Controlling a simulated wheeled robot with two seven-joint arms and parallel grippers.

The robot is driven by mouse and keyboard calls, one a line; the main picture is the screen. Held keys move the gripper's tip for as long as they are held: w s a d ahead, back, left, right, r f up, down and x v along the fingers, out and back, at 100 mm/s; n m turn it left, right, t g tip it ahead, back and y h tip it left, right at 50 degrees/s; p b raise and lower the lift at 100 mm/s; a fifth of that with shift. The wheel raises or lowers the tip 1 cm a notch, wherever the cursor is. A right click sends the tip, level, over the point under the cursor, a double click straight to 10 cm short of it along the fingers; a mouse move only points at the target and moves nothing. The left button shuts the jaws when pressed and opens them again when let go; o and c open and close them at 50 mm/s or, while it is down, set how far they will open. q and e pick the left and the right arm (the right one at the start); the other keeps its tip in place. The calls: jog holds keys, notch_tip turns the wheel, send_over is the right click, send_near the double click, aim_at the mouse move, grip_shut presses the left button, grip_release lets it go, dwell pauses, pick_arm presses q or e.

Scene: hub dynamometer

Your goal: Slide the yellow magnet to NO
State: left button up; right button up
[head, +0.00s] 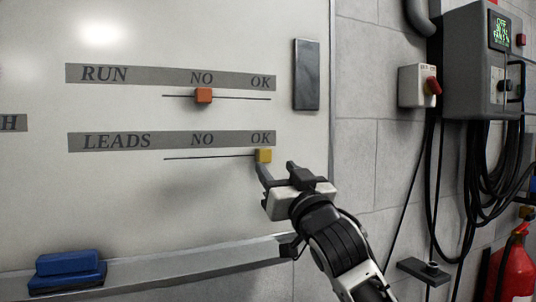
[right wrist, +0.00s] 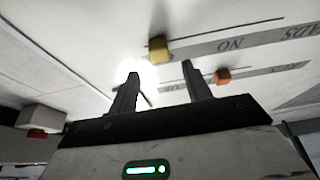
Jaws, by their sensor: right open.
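The yellow magnet (head: 264,156) sits on the whiteboard at the right end of the LEADS line, below OK. NO (head: 202,139) is printed to its left on the grey LEADS strip. My right gripper (head: 276,170) is just below and to the right of the magnet in the head view, its fingers toward the board. In the right wrist view the yellow magnet (right wrist: 158,49) lies beyond the two spread fingers (right wrist: 160,80), between them in the picture, with nothing held. Whether a finger touches it I cannot tell. My left gripper is not in view.
An orange magnet (head: 203,95) sits below NO on the RUN line above. A dark block (head: 306,75) is on the board's right side. A blue eraser (head: 68,269) rests on the tray (head: 200,262). The board left of the yellow magnet is clear along its line.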

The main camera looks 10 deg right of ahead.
aim_at(266, 155)
jog(key=x, duration=0.5)
jog(key=shift+w+a+r+p, duration=0.1)
jog(key=shift+w+r+p, duration=0.05)
jog(key=shift+w+p, duration=0.2)
